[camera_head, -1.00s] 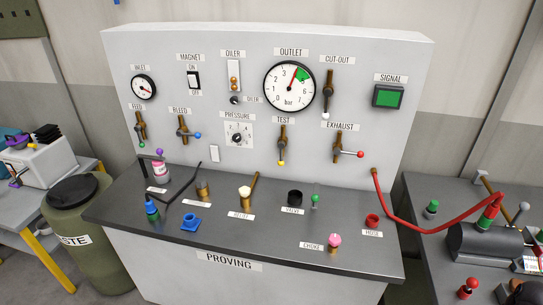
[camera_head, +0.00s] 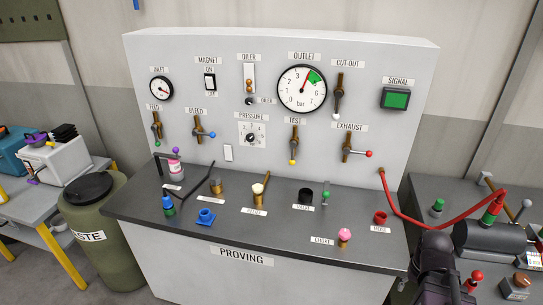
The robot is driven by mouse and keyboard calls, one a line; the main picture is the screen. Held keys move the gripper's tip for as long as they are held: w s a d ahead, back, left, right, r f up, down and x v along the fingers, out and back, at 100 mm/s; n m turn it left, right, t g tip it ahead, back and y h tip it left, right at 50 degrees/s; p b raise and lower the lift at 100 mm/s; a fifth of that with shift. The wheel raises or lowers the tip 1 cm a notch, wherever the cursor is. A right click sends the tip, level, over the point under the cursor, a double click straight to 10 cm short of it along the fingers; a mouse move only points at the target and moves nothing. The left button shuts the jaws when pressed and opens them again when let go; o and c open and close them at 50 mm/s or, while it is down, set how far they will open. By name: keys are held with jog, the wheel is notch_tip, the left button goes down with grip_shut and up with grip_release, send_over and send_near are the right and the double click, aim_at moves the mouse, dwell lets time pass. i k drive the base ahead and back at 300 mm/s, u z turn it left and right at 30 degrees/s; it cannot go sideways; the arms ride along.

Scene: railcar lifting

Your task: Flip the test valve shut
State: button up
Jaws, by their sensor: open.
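The test valve (camera_head: 294,142) is on the upright grey panel, under the TEST label and below the outlet gauge (camera_head: 302,88). It has a brass body and a lever hanging straight down to a yellow knob. Nothing touches it. The outlet gauge's needle points up and slightly right, at the edge of the green sector. A dark part of my arm (camera_head: 438,268) shows at the lower right, in front of the bench's right end and well away from the valve. I cannot make out gripper fingers on it.
The exhaust valve (camera_head: 352,148), with its red-knobbed lever pointing right, is right of the test valve. The cut-out valve (camera_head: 339,92) is above right. Small parts stand on the dark bench top (camera_head: 140,203). A red hose (camera_head: 415,225) loops off the right side.

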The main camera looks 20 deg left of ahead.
aim_at(293, 144)
jog(key=u, duration=0.9)
jog(key=k, duration=0.95)
jog(key=z, duration=0.05)
jog(key=i, duration=0.8)
